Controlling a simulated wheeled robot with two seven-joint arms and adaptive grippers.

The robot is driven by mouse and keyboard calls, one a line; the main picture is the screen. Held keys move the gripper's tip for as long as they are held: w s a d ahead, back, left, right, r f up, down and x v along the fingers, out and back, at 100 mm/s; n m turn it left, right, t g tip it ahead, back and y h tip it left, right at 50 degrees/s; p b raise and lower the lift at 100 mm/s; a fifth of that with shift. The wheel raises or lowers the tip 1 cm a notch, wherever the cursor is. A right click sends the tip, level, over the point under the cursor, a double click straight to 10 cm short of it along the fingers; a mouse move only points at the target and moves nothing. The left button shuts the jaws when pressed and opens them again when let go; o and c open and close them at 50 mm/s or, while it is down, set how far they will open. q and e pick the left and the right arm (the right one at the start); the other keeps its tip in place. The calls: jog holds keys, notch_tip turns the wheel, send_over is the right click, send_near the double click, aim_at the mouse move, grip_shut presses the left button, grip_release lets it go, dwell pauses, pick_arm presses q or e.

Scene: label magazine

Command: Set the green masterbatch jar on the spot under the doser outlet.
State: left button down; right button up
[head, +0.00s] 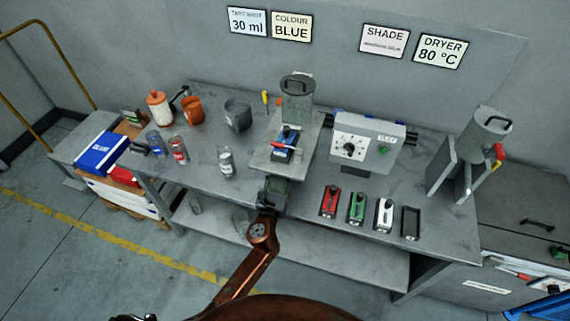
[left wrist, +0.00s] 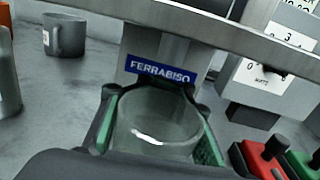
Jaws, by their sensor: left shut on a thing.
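My left gripper (head: 272,193) is shut on a clear jar (left wrist: 158,122) at the front edge of the bench, before the doser. Its greyish-green tint makes its colour hard to confirm, and my fingers have green pads beside it. The doser has a grey hopper (head: 297,103), a blue slide (head: 286,141) and a flat plate (head: 267,162). In the left wrist view the jar stands in front of a column with a blue FERRABISO label (left wrist: 158,70), below the plate's edge (left wrist: 205,30). The outlet and the spot under it are hidden. I cannot tell whether the jar touches the bench. My right gripper is not in view.
A blue jar (head: 153,142), red jar (head: 179,150) and pale jar (head: 226,163) stand on the left. Behind them are an orange mug (head: 193,110) and grey mug (head: 238,116). Red (head: 329,202), green (head: 356,208) and white slides (head: 384,215) lie front right, below a control box (head: 367,138).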

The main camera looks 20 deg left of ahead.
aim_at(276, 190)
pick_arm(q)
jog(key=w, duration=0.2)
jog(key=w+b, duration=0.1)
jog(key=shift+w+a+f, duration=0.1)
jog(key=shift+w+f, duration=0.15)
jog(key=shift+w, duration=0.15)
jog(key=c, duration=2.5)
grip_release()
jog(key=shift+f, duration=0.15)
jog(key=o, duration=1.1)
jog(key=shift+c, duration=0.2)
jog(key=s+p, duration=0.1)
jog(key=s, duration=1.1)
jog(key=shift+d, duration=0.2)
